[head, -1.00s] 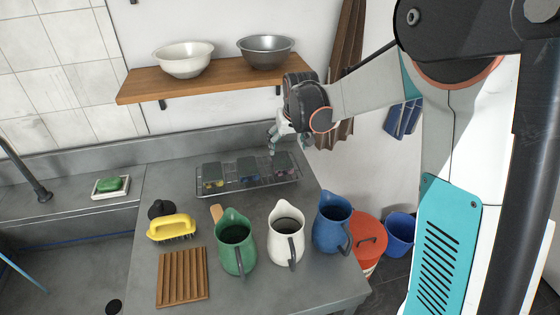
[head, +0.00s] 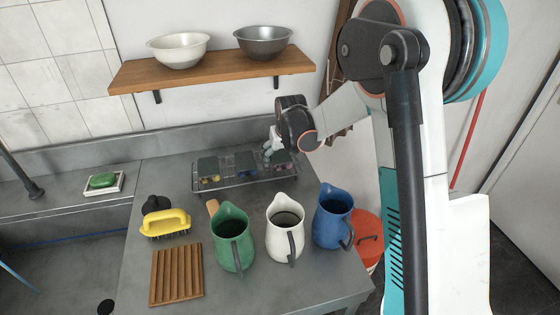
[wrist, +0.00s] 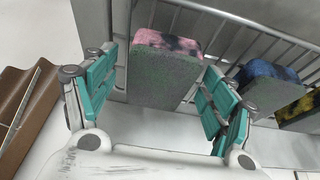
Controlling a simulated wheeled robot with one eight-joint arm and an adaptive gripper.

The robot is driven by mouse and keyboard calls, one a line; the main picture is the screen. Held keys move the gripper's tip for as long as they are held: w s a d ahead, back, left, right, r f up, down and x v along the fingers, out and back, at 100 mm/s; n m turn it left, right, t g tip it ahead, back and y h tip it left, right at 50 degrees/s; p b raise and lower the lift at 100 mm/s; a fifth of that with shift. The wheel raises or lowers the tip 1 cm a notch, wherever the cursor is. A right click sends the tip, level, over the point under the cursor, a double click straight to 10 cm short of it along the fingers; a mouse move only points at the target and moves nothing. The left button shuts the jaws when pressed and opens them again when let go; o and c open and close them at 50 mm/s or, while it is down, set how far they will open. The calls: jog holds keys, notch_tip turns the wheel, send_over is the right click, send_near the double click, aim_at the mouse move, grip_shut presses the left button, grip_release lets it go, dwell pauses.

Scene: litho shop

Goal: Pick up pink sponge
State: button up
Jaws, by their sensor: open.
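The pink sponge (wrist: 165,75) stands in the wire rack (head: 246,184), in the right-hand place. In the wrist view it has a grey-green broad face and a pink edge with dark blotches. My gripper (wrist: 160,63) is open, with one teal-padded finger on each side of the sponge. Gaps show between the pads and the sponge. In the head view, my gripper (head: 271,150) is just above the right end of the rack, and the pink sponge (head: 281,168) is partly hidden.
A blue sponge (head: 246,164) and a yellow sponge (head: 209,169) stand left of it in the rack. Green (head: 234,240), white (head: 285,226) and blue (head: 332,217) pitchers stand in front. A wooden shelf (head: 215,73) with two bowls hangs above.

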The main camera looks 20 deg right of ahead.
jog(key=shift+r, duration=0.1)
jog(key=shift+c, duration=0.4)
jog(key=c, duration=0.7)
jog(key=shift+r, duration=0.1)
